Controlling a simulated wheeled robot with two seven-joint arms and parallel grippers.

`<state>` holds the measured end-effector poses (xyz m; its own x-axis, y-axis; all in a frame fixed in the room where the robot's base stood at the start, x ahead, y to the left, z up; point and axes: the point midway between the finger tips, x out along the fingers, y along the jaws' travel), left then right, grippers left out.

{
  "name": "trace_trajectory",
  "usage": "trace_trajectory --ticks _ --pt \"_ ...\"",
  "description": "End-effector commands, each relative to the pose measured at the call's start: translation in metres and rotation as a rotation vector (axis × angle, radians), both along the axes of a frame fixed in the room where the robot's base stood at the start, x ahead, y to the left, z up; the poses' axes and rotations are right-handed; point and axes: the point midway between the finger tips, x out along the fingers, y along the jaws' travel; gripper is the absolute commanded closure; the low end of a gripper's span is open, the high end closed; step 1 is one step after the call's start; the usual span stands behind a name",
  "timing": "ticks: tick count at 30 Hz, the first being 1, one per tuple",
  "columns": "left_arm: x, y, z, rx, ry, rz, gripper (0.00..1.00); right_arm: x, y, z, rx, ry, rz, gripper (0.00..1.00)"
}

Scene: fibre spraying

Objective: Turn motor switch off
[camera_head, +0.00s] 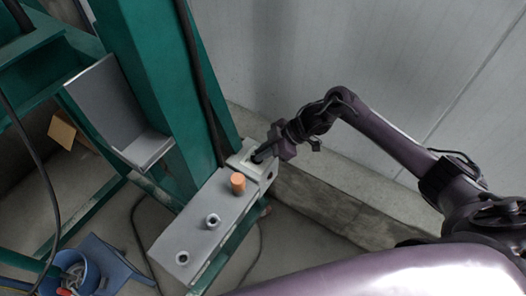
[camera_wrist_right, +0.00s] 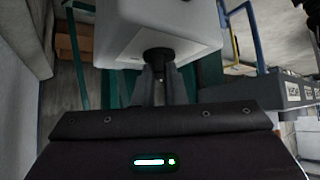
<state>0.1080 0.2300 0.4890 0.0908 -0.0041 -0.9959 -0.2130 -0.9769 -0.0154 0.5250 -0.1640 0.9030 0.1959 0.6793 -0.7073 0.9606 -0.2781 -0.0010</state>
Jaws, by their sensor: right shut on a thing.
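The motor switch is a pale box (camera_head: 240,160) at the upper end of a long grey control panel (camera_head: 195,225) in the head view. In the right wrist view the switch box (camera_wrist_right: 160,25) fills the top middle, with a round black knob (camera_wrist_right: 158,54) on its face. My right gripper (camera_head: 260,156) reaches the box from the right. In the right wrist view its fingers (camera_wrist_right: 158,75) are shut on the black knob, whose lower part they hide. The knob's exact turn angle cannot be told. My left gripper does not show.
The panel also bears an orange button (camera_head: 238,181) and two metal round controls (camera_head: 212,220). Green machine posts (camera_head: 150,80) stand at left, with a grey metal chute (camera_head: 120,110). A blue bucket (camera_head: 75,268) is at lower left. A concrete ledge (camera_head: 340,205) and wall lie at right.

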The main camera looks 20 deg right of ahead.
Motion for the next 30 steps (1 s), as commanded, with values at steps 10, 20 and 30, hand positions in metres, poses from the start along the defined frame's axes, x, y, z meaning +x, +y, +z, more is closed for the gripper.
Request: trace_trajectory --ticks 10,20,30 --pt "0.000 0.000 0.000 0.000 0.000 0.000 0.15 0.000 0.000 0.000 -0.001 -0.002 -0.001 0.67" --pt "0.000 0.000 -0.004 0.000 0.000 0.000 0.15 -0.002 -0.010 0.008 -0.001 -0.003 -0.001 0.67" --pt "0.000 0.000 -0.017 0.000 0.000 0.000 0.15 -0.013 -0.047 0.046 -0.002 -0.003 -0.001 0.67"
